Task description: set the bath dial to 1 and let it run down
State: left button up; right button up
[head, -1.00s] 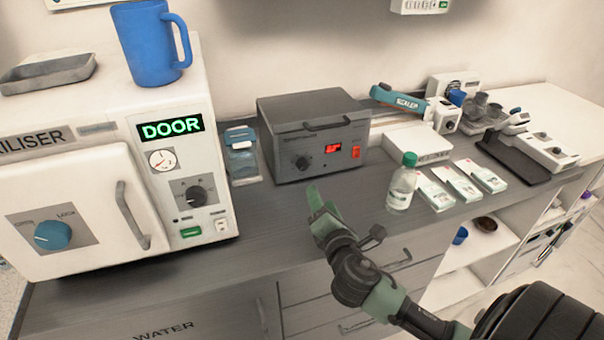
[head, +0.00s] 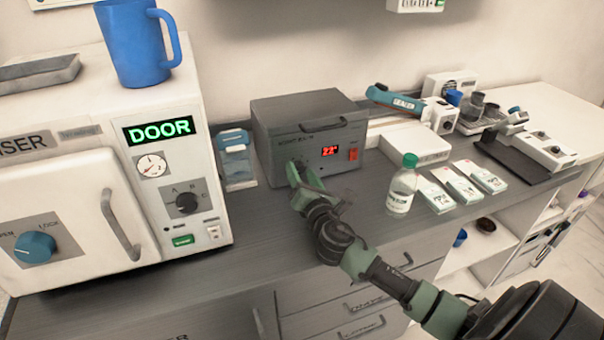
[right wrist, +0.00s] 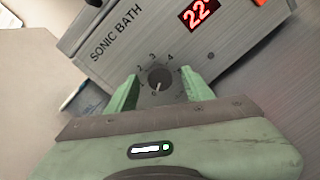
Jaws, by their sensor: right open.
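The sonic bath (head: 310,120) is a grey box with a lid handle, a red display and a red switch, on the counter against the wall. Its display reads 22° in the right wrist view (right wrist: 199,12). The bath dial (right wrist: 160,77) is a small dark round knob with a pale pointer mark directed down towards 0; 2, 3 and 4 are printed above it. My right gripper (head: 303,180) is at the bath's front, largely hiding the dial in the head view. In the right wrist view its green fingers (right wrist: 160,88) are open, one either side of the dial, with gaps showing.
A steriliser (head: 90,170) with a lit DOOR sign stands left, a blue jug (head: 135,45) on top. A blue-lidded container (head: 236,160) stands between steriliser and bath.

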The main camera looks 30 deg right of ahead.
grip_shut()
jog(key=shift+f, duration=0.1)
jog(key=m, duration=0.4)
jog(key=shift+m, duration=0.3)
jog(key=m+p, duration=0.1)
jog(key=m, duration=0.3)
jog(key=shift+m, duration=0.4)
dwell(0.3)
grip_release()
